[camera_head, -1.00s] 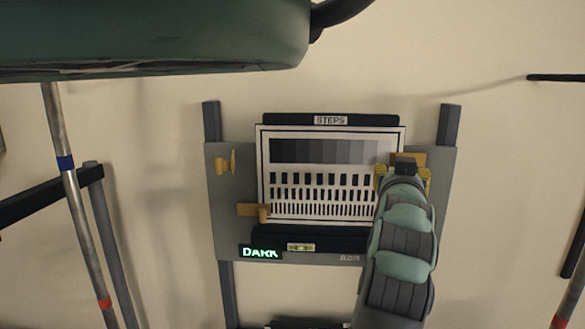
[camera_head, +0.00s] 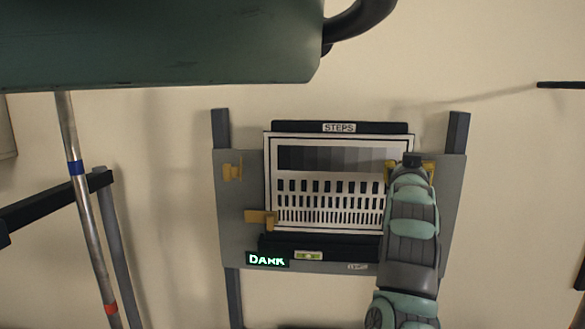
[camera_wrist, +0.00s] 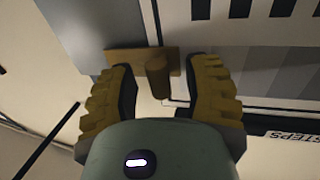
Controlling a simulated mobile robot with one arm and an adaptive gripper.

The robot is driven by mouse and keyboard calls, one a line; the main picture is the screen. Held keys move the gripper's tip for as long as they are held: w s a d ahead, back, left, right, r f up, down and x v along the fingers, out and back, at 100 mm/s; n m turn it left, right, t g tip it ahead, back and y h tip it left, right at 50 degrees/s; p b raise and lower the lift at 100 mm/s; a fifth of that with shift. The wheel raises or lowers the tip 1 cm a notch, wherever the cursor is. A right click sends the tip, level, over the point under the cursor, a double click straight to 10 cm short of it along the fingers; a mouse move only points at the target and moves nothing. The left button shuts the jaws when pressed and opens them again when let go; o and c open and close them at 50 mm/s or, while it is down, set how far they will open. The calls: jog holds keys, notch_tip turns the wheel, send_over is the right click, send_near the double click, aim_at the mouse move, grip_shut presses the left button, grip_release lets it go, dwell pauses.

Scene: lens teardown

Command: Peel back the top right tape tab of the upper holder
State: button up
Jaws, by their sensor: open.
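The chart card (camera_head: 397,222), with grey steps and rows of black bars, is on the grey panel (camera_head: 240,205) under the "STEPS" strip (camera_head: 339,127). The tan top right tape tab is at the card's upper right corner, mostly hidden by my arm in the head view. In the wrist view this tab (camera_wrist: 140,58) is a flat strip with a stubby upright grip. My gripper (camera_wrist: 160,82) is open, with one yellow ribbed finger on each side of the grip. A gap shows on both sides. It also shows in the head view (camera_head: 409,170).
A top left tab (camera_head: 232,171) sits on the panel, clear of the card. A lower left tab (camera_head: 262,217) overlaps the card's edge. Poles stand at left.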

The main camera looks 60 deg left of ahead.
grip_shut()
dwell(0.5)
